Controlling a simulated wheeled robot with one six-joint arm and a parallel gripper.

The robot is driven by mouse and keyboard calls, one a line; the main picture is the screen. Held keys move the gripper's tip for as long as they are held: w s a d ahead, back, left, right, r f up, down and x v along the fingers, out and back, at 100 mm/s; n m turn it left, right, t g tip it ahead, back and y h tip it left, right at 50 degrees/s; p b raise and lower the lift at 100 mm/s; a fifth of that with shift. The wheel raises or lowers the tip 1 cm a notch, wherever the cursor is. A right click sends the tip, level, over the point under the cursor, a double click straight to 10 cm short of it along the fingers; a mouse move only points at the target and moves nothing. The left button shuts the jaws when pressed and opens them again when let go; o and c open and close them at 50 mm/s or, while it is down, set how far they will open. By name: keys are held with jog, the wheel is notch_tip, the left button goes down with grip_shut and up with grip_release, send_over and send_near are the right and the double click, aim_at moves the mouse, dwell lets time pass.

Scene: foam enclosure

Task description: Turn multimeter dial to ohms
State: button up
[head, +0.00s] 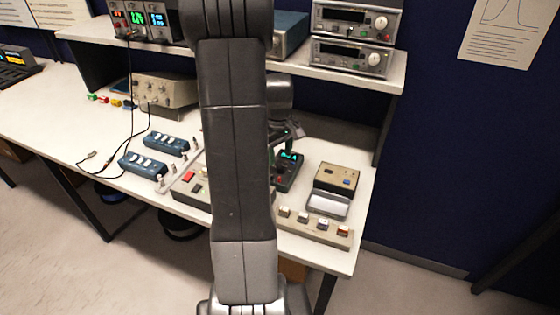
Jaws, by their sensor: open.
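A dark handheld device with a small green-lit display, which looks like the multimeter (289,170), sits on the white bench right of my arm. Its left side is partly hidden behind my arm and gripper. Its dial is too small and too covered to read. My gripper (288,146) is just above and left of the device, partly hidden by my arm. It is open, and I see nothing held in it. I cannot tell whether it touches the device.
A beige box (337,178) and a strip of switches (315,226) stand close on the right. A panel with red and green buttons (190,187) and blue switch boxes (142,166) lie left. A shelf (345,68) with instruments overhangs the bench's back.

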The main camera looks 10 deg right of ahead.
aim_at(280, 166)
jog(key=shift+f, duration=2.2)
jog(key=c, duration=1)
